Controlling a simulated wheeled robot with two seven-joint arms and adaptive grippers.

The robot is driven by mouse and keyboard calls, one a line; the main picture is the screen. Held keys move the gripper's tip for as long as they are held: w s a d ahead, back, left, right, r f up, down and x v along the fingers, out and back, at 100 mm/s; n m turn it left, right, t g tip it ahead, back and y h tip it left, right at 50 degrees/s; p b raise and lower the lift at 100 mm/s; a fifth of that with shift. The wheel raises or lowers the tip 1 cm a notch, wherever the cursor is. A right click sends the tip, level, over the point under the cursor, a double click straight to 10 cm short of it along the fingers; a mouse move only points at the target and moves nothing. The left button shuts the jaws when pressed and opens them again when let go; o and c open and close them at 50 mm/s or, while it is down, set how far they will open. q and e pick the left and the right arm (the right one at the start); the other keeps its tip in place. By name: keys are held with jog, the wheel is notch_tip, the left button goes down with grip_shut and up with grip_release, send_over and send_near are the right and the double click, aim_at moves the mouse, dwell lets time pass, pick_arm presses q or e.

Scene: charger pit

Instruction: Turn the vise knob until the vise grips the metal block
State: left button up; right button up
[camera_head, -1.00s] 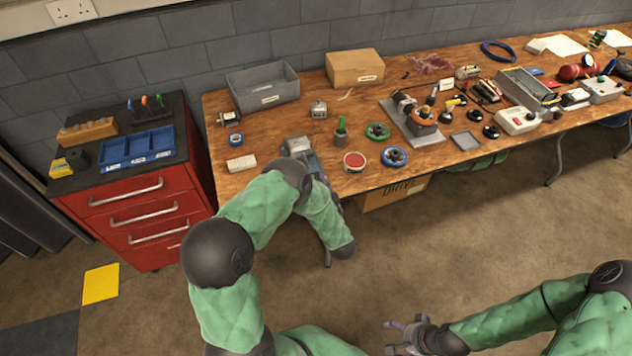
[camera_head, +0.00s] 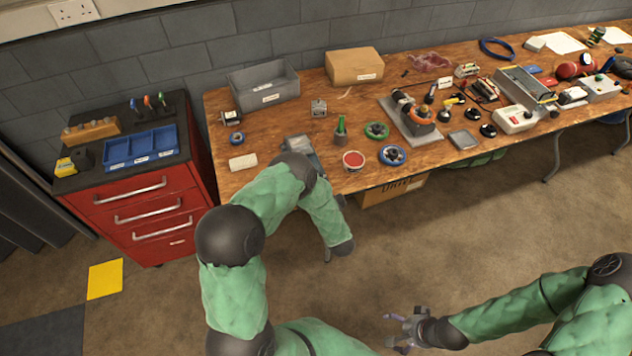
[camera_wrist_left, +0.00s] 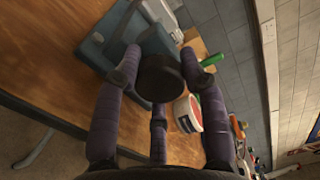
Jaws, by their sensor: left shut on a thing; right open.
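The blue-grey vise (camera_head: 299,144) sits at the front edge of the bench, mostly hidden behind my left arm in the head view. In the left wrist view the vise body (camera_wrist_left: 97,50) is at upper left, with its round dark knob (camera_wrist_left: 161,77) facing the camera. The purple fingers of my left gripper (camera_wrist_left: 165,78) are closed around the knob. A pale metallic part (camera_wrist_left: 160,14) shows at the vise's far side; I cannot tell whether it is the metal block or whether the jaws touch it. My right gripper (camera_head: 405,328) is open and empty above the floor.
Near the vise on the wooden bench are a red-topped tin (camera_head: 353,160), a blue ring-shaped item (camera_head: 392,156), a green-handled tool (camera_head: 340,130) and a pale block (camera_head: 243,162). A red drawer cabinet (camera_head: 142,205) stands left.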

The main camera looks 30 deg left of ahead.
pick_arm(q)
jog(key=shift+s+f+m, duration=0.2)
jog(key=shift+m, duration=0.4)
jog(key=o, duration=1.2)
jog(key=shift+c, duration=0.2)
jog(key=shift+r, duration=0.1)
jog(key=shift+w, duration=0.1)
jog(key=v, duration=1.2)
